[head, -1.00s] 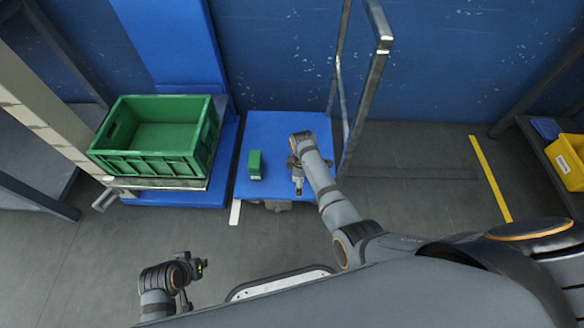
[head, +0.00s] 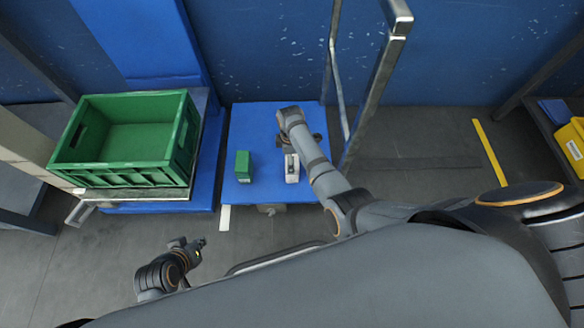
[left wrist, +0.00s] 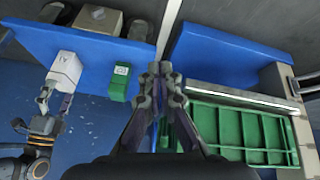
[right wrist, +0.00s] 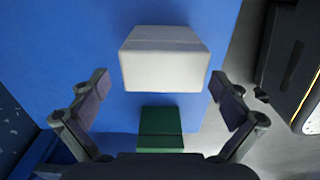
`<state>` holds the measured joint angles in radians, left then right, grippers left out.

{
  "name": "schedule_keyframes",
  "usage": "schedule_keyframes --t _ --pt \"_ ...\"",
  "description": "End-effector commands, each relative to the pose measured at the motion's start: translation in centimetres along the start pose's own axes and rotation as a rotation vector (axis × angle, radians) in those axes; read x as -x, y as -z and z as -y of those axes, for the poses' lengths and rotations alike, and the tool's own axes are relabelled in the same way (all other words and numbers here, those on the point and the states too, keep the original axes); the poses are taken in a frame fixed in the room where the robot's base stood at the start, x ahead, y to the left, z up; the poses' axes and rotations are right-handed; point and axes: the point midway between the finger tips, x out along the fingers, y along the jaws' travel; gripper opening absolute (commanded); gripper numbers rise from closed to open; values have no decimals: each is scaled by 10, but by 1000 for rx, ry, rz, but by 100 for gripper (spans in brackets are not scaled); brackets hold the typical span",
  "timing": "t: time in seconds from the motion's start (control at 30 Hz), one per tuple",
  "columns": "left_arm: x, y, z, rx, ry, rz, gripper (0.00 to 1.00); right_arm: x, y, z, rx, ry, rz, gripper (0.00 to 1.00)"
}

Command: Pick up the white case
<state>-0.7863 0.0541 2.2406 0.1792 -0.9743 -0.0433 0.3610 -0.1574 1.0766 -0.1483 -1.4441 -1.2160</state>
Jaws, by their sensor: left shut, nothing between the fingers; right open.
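The white case (head: 292,172) stands on the blue platform (head: 262,118), to the right of a small green box (head: 243,165). It also shows in the left wrist view (left wrist: 67,66) and in the right wrist view (right wrist: 165,65). My right gripper (right wrist: 160,80) is open, with one finger on each side of the white case. In that view gaps show between fingers and case. In the head view my right arm covers part of the case's surroundings. My left gripper (head: 201,244) is shut and empty, away from the platform at the lower left.
A large green crate (head: 120,178) rests on a stand left of the platform. A metal frame post (head: 372,90) rises right of the platform, close to my right arm. A yellow bin (head: 572,145) is at the far right. Grey floor is clear around a yellow line (head: 490,152).

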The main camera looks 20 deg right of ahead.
Motion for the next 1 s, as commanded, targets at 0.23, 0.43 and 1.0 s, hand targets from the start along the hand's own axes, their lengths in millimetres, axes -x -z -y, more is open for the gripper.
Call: schedule_keyframes --t 0.23,0.43,1.0 --pt "1 28 2 -9 9 -100 0 -4 -1 0 0 -1 0 100" --pt "9 79 4 -25 24 -288 0 -12 -2 1 0 -1 0 100" --pt "76 209 3 -73 50 -838 0 -33 -5 4 0 0 0 100"
